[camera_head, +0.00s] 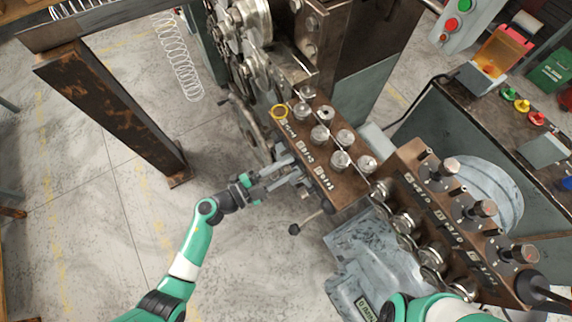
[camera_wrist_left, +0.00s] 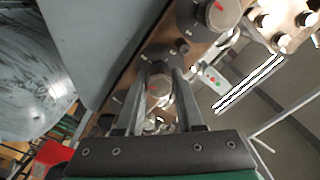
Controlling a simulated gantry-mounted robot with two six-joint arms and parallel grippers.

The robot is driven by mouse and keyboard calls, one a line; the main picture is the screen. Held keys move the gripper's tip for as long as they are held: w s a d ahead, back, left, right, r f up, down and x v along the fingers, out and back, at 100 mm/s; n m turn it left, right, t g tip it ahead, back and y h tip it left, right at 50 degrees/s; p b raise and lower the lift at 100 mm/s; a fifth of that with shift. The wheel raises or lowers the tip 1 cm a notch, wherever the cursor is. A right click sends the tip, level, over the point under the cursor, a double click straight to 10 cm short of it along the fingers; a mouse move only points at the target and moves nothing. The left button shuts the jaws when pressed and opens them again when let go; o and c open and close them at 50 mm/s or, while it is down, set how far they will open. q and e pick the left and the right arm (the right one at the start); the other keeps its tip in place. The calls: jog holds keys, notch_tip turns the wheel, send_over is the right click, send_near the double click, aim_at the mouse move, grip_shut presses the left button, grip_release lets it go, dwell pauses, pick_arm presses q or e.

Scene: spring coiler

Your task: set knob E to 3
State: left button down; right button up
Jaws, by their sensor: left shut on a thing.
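My left gripper (camera_head: 291,170) reaches the front face of the brown machine panel (camera_head: 345,197) in the head view. In the left wrist view its two fingers stand on either side of a grey round knob (camera_wrist_left: 158,86) with a red mark, and they are shut on it. A larger grey knob (camera_wrist_left: 211,15) with a red pointer sits further along the same panel. The knob in the fingers is hidden in the head view. Letters and scale numbers are too small to read, so I cannot tell which knob is E. My right gripper is out of view.
Several metal roller knobs (camera_head: 341,160) stand on the panel top. A second brown box with dark-based knobs (camera_head: 450,167) is to the right. A lever with a black ball (camera_head: 294,229) sticks out below the panel. The floor (camera_head: 110,230) at left is open.

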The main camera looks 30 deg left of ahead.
pick_arm(q)
jog(key=m, duration=0.5)
jog(key=shift+f+m, duration=0.1)
jog(key=shift+m, duration=0.2)
jog(key=m, duration=0.2)
jog(key=shift+m, duration=0.3)
jog(key=m+b, duration=0.1)
jog(key=m, duration=0.2)
jog(key=shift+f+m, duration=0.1)
jog(key=shift+m, duration=0.2)
jog(key=m+b, duration=0.2)
jog(key=m, duration=0.4)
jog(key=shift+f, duration=0.1)
jog(key=m+b, duration=0.2)
jog(key=m, duration=0.4)
jog(key=shift+m, duration=0.3)
jog(key=c, duration=0.8)
grip_release()
